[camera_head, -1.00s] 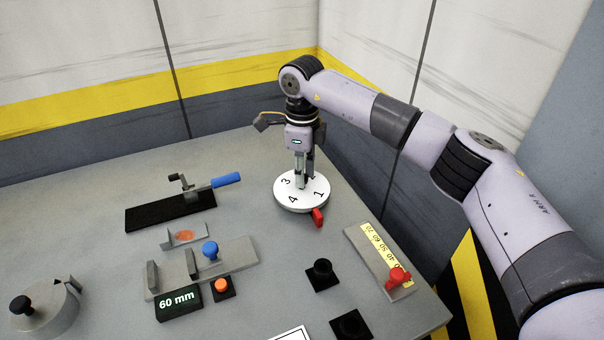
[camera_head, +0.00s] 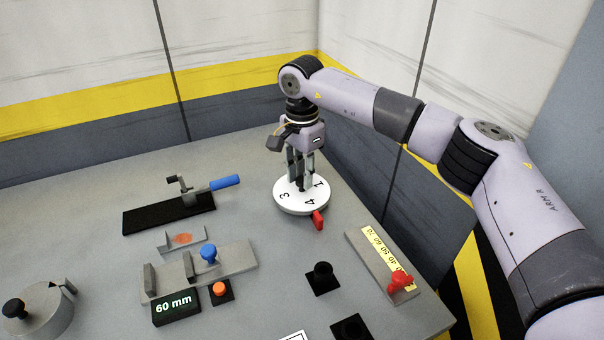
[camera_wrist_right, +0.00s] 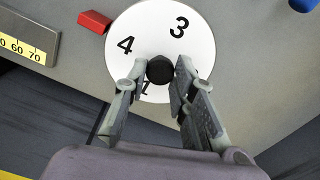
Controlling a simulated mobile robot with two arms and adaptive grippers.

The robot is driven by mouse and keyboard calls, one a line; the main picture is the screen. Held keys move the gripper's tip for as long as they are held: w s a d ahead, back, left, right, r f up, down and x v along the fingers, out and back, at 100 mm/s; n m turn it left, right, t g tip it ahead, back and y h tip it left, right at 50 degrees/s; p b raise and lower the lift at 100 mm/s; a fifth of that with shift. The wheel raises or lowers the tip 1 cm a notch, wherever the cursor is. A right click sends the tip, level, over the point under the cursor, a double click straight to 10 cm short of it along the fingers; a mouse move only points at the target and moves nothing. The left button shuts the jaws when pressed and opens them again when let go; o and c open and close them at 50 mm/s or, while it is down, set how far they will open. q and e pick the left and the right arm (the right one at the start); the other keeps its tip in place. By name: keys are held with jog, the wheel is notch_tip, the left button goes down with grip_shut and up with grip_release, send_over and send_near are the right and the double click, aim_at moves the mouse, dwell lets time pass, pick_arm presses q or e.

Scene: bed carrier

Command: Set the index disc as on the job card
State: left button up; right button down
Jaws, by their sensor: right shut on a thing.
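The white index disc (camera_head: 290,207) lies on the bench with black digits around its face. A red pointer (camera_head: 318,220) stands at its near edge, and the 4 faces roughly toward it. In the right wrist view the disc (camera_wrist_right: 140,20) shows the 4 beside the red pointer (camera_wrist_right: 95,22), the 3 farther right and a partly hidden digit by the left finger. My right gripper (camera_head: 300,187) points down over the disc, its fingers (camera_wrist_right: 160,75) shut on the black centre knob (camera_wrist_right: 160,69). A white card edge (camera_head: 293,336) shows at the bottom; its text is out of view.
A red slider (camera_head: 400,281) on a scale is to the right. A blue-knobbed slide (camera_head: 208,253), a 60 mm display (camera_head: 176,306), an orange button (camera_head: 220,288) and a blue-handled lever (camera_head: 225,183) are left.

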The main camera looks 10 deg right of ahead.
aim_at(302, 178)
jog(key=n, duration=0.5)
jog(key=shift+r, duration=0.1)
jog(key=shift+n, duration=0.3)
dwell(0.4)
jog(key=c, duration=1.3)
grip_release()
jog(key=shift+c, duration=0.2)
notch_tip(302, 178, up, 12)
